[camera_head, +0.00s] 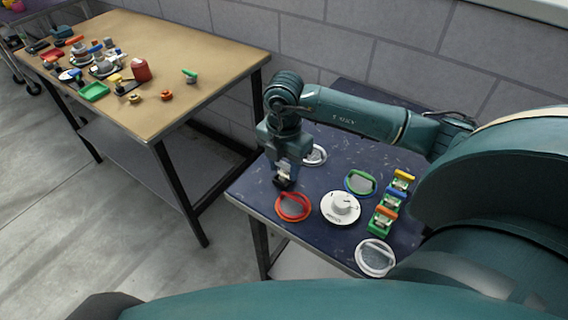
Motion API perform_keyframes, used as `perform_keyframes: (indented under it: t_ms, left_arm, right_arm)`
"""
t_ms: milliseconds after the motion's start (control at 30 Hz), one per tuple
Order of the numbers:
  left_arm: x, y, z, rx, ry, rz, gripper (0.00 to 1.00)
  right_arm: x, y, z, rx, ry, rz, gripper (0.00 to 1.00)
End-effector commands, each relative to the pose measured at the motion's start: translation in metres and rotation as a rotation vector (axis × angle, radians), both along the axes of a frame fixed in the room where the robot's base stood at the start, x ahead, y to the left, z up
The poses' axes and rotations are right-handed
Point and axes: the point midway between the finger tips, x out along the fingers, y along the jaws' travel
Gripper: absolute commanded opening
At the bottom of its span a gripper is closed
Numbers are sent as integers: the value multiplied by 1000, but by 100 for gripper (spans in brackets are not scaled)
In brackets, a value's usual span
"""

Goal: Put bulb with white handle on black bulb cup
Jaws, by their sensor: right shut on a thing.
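My right gripper (284,176) points down over the left part of the dark blue table. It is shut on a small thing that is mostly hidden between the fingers. Some pale surface shows there, which may be the white handle of the bulb, but I cannot tell for sure. A small black piece (283,184), possibly the black bulb cup, shows right at the fingertips, just behind the red-rimmed disc. I cannot tell whether it is held or stands on the table. My left gripper is not in view.
On the dark blue table (255,190) are a red-rimmed disc (293,207), a white dial (341,208), a green-rimmed disc (360,182), white-rimmed discs (375,258) and several coloured clip-like pieces (388,213). A brown table (200,45) at left holds many small parts.

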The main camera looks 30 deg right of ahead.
Motion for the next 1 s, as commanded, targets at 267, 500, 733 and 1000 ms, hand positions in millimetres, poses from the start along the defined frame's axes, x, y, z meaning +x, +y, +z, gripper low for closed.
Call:
perform_keyframes:
  t_ms: [267,500,733,1000]
  left_arm:
    - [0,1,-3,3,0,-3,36]
    - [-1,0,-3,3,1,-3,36]
    - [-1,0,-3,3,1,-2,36]
    - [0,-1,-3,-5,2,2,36]
  right_arm:
    - [0,0,-3,0,0,0,16]
    - [0,0,-4,0,0,0,53]
    - [0,0,-4,0,0,0,65]
    - [0,0,-4,0,0,0,80]
